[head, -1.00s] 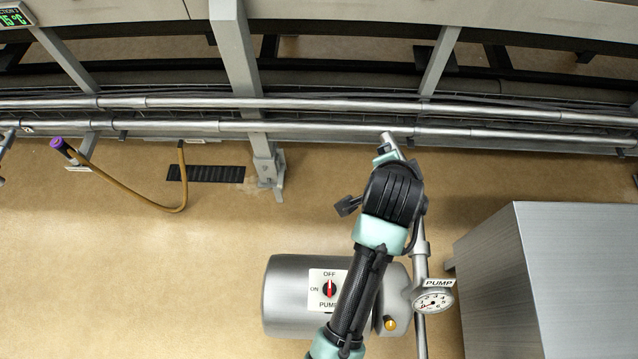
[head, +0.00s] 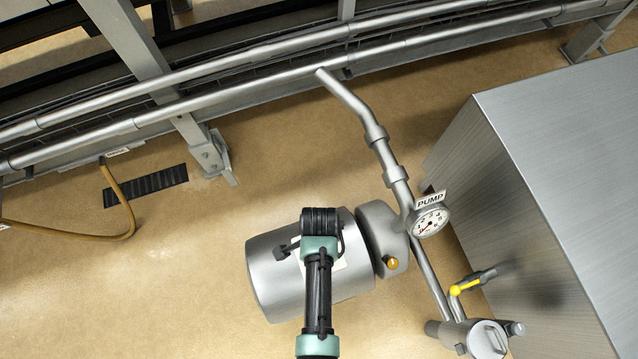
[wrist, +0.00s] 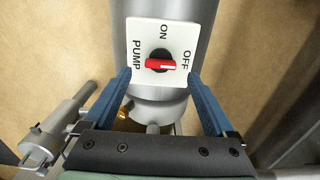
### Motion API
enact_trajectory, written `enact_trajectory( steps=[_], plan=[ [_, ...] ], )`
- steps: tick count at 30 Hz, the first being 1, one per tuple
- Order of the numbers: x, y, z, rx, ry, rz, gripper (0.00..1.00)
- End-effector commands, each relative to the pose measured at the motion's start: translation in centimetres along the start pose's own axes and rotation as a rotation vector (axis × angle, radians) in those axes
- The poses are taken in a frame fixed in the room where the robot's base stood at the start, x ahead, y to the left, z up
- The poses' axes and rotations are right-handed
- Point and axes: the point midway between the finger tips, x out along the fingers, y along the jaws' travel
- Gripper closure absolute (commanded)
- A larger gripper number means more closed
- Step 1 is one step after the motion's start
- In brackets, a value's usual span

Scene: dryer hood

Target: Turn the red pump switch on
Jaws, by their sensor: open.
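The red pump switch (wrist: 160,65) is a red knob on a white plate (wrist: 146,30) marked ON, OFF and PUMP, mounted on the grey pump cylinder (head: 275,276). In the wrist view, the knob's white mark points right, toward the OFF label. My gripper (wrist: 159,74) is open, its blue fingers reaching toward the plate's left and right sides with the knob between their tips in the picture. I cannot tell whether they touch the plate. In the head view my arm hides the knob, and only an edge of the plate shows.
A pressure gauge (head: 430,222) labelled PUMP and its pipe (head: 382,152) stand right of the pump. A yellow-handled valve (head: 467,286) is lower right. A large metal box (head: 540,170) fills the right side. Rails cross the back. Floor at left is mostly open.

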Motion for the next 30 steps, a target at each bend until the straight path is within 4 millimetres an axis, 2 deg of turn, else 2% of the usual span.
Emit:
enact_trajectory(
  steps=[1,7,19,30],
  plan=[
    [1.3,-0.1,-0.1,0.0,0.0,-0.001,0.1],
    [3.6,-0.1,-0.1,0.001,0.0,-0.001,0.1],
    [4.0,-0.1,-0.1,0.0,0.001,-0.002,0.1],
    [4.0,-0.1,-0.1,0.0,0.001,-0.002,0.77]
  ],
)
